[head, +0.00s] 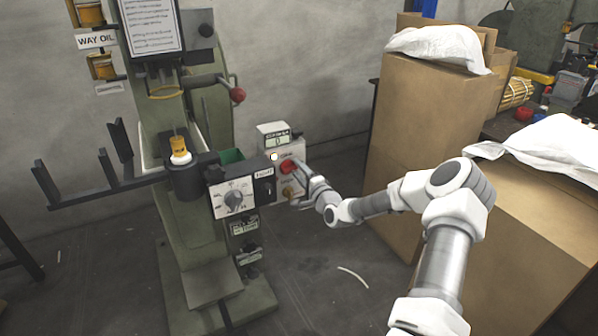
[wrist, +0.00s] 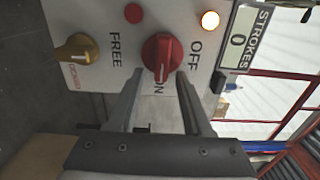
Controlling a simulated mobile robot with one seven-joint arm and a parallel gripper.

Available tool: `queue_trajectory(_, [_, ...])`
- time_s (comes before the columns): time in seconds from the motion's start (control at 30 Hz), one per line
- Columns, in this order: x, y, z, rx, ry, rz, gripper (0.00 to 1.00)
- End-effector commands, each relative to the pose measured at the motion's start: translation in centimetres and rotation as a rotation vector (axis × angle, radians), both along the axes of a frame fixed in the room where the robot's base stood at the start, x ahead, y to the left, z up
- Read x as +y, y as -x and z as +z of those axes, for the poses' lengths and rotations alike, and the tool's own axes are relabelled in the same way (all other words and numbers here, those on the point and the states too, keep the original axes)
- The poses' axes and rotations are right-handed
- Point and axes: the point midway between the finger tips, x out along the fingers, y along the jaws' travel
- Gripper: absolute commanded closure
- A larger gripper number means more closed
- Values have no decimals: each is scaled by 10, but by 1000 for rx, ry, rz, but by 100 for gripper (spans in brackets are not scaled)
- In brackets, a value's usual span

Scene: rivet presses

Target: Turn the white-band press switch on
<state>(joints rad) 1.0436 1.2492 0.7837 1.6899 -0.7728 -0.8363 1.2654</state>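The switch is a red knob (wrist: 162,58) on a pale control panel in the wrist view, with OFF, ON and FREE lettered around it. Its white line points down the picture, toward ON. It also shows in the head view as a red knob (head: 288,167) on the box at the press's right side. My gripper (wrist: 161,76) is open. Its fingertips are at either side of the knob's lower part; I cannot tell whether they touch it. In the head view my gripper (head: 301,177) is at the box's front. The press (head: 205,235) is green with a white ring (head: 181,158).
The panel also has a yellow knob (wrist: 77,48), a small red button (wrist: 133,13) and a glowing lamp (wrist: 210,20). A STROKES counter (wrist: 238,40) reads 0. A dial box (head: 233,197) is left of my gripper. Tall cardboard boxes (head: 420,130) stand at right.

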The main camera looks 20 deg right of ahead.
Motion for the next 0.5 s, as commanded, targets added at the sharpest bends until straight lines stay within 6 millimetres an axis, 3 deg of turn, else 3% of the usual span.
queue_trajectory(0.27, [-1,9,2,-1,1,-1,50])
queue_trajectory(0.5, [-4,54,3,2,-1,-3,50])
